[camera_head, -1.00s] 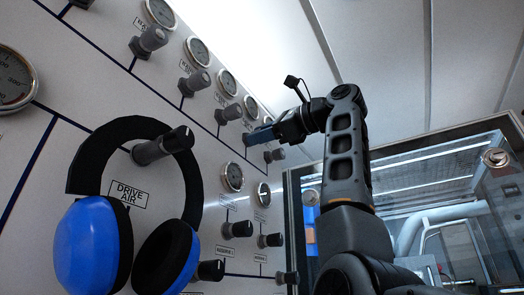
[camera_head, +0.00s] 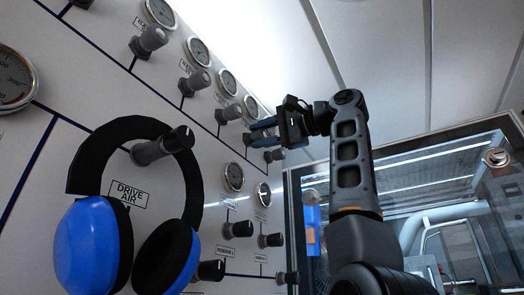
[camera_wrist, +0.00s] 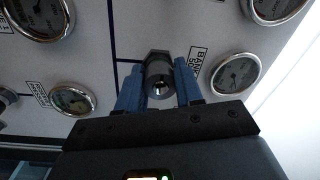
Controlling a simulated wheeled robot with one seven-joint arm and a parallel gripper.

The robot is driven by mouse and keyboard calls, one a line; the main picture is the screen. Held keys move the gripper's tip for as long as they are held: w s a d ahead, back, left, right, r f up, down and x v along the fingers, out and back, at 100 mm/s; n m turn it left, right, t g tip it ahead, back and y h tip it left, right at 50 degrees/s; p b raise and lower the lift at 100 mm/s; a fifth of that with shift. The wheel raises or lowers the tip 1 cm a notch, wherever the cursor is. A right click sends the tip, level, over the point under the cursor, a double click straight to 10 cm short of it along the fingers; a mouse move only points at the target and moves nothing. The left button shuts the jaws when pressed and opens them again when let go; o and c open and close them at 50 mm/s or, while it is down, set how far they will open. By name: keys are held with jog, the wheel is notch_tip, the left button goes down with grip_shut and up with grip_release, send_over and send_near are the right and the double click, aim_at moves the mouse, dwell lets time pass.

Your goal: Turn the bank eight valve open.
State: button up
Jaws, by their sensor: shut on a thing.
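My gripper (camera_head: 258,132) is at the far end of the upper row of valves on the white panel. In the wrist view its two blue fingers (camera_wrist: 159,72) stand on either side of a dark grey valve knob (camera_wrist: 158,82) and are shut on it. A label (camera_wrist: 197,60) beside the knob starts with "BANK"; the rest is partly hidden by a finger, so I cannot read the number. A round gauge (camera_wrist: 235,74) sits to the right of the knob. In the head view the fingers mostly hide the held knob.
Other grey valve knobs (camera_head: 195,82) and gauges (camera_head: 198,52) line the panel. A blue and black ear defender (camera_head: 88,245) hangs around the "DRIVE AIR" knob (camera_head: 165,146). A glass-fronted cabinet (camera_head: 440,190) stands at the right.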

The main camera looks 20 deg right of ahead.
jog(key=n, duration=0.7)
jog(key=shift+f+n+g, duration=0.3)
jog(key=shift+f+n, duration=0.1)
jog(key=n, duration=0.3)
jog(key=shift+w+n, duration=0.1)
jog(key=shift+n, duration=0.3)
jog(key=n, duration=0.4)
jog(key=shift+d+f, duration=0.1)
jog(key=shift+d, duration=0.05)
jog(key=n, duration=0.4)
jog(key=shift+w+g, duration=0.1)
jog(key=shift+g, duration=0.2)
jog(key=n, duration=0.3)
jog(key=shift+d+n, duration=0.15)
jog(key=shift+n, duration=0.15)
jog(key=n, duration=0.4)
jog(key=shift+r+n+h, duration=0.25)
jog(key=shift+n+h, duration=0.05)
jog(key=shift+n, duration=1)
jog(key=shift+d, duration=0.1)
